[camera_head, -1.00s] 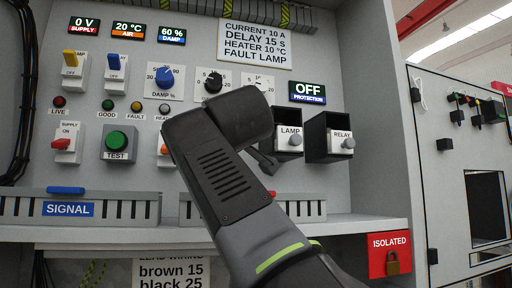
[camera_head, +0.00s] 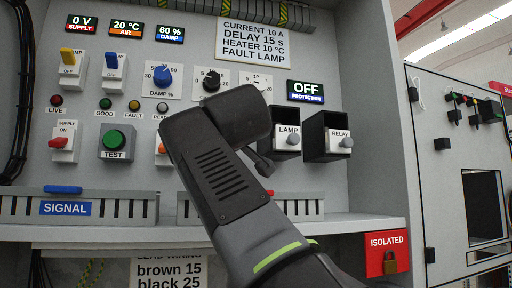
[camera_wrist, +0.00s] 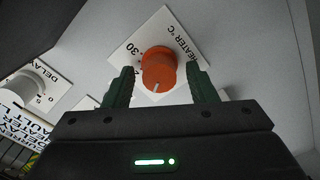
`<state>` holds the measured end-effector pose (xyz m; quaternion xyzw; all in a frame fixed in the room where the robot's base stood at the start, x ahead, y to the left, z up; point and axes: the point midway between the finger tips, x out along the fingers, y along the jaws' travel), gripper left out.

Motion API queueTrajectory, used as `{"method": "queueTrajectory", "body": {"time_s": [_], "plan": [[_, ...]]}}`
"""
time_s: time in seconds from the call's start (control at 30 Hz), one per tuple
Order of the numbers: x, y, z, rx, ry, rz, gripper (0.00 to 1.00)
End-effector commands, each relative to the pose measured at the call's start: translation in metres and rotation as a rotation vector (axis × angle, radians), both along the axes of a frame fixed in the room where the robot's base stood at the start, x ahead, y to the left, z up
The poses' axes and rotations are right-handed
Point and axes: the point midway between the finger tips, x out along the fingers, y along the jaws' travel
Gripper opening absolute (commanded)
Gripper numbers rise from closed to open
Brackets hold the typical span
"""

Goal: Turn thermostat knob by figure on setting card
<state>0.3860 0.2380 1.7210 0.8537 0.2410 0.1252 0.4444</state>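The orange heater knob (camera_wrist: 158,68) sits on a white plate marked HEATER °C (camera_wrist: 178,42) in the wrist view. A white pointer mark shows on the knob's lower side, and the figure 30 is readable at its upper left. My gripper (camera_wrist: 160,72) is open, with one dark green finger on either side of the knob. I cannot tell whether either finger touches it. The setting card (camera_head: 252,42) reads CURRENT 10 A, DELAY 15 s, HEATER 10 °C, FAULT LAMP.
A blue damp knob (camera_head: 162,75) and a black knob (camera_head: 211,80) are above my arm. The LAMP (camera_head: 288,139) and RELAY (camera_head: 340,141) modules protrude to its right. A slotted duct (camera_head: 110,207) runs below. The white DELAY knob (camera_wrist: 27,85) is at left in the wrist view.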

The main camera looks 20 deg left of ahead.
Motion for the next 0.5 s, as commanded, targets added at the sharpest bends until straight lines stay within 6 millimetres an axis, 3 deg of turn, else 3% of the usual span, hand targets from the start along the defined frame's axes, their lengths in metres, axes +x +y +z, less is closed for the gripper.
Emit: {"method": "queueTrajectory", "body": {"time_s": [0.27, 0.5], "plan": [[-0.003, -0.001, 0.000, 0.000, 0.000, 0.001, 0.52], [-0.033, -0.019, -0.002, 0.001, -0.002, 0.005, 0.52]]}}
